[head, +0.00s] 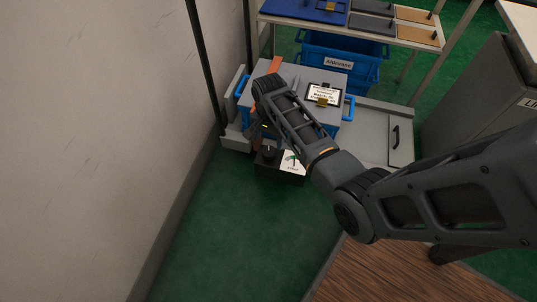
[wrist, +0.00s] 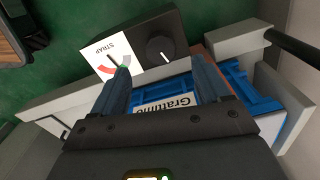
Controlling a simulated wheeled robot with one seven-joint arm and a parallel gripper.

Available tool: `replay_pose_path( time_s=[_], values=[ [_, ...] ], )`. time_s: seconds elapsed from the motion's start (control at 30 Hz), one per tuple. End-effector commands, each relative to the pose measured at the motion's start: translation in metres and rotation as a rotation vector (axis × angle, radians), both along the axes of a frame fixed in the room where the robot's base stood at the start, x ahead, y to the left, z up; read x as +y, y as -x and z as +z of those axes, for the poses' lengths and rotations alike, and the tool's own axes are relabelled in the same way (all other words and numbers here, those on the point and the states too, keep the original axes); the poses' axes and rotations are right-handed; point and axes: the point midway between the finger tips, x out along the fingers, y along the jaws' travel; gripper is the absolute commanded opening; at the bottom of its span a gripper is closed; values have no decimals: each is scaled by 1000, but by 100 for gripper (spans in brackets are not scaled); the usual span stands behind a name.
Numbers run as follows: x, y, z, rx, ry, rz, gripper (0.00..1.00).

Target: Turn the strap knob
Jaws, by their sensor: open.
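The strap knob (wrist: 160,50) is a round black dial with a pale mark, on a black box (wrist: 182,32). Beside it a white gauge panel (wrist: 110,50) reads STRAP, with red and green arcs and a dark needle whose tip lies near the green. In the head view the knob (head: 268,152) and gauge panel (head: 293,161) show low beside the grey case. My gripper (wrist: 161,66) is open, its fingers apart and short of the knob in the wrist picture, with nothing held. In the head view my arm largely hides the gripper.
A grey case (head: 312,78) with blue handles and an orange strap (head: 275,65) sits on a low grey platform (head: 372,132). A blue crate (head: 340,68) and rack stand behind. A pale wall (head: 110,130) is close at left. Green floor (head: 250,240) in front is clear.

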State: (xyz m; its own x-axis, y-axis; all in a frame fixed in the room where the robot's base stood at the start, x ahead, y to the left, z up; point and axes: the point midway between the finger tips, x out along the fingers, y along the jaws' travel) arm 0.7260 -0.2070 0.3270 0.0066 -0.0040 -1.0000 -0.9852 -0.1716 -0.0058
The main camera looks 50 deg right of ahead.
Motion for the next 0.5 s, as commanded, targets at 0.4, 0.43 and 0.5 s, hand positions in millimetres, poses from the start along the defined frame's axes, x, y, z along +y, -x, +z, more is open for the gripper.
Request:
replay_pose_path(
  time_s=[0.4,0.43,0.5],
  values=[
    [-2,-1,-54,9,-6,-10,76],
    [-2,-1,-58,9,-5,-10,76],
    [-2,-2,-66,9,-5,-9,76]
  ],
)
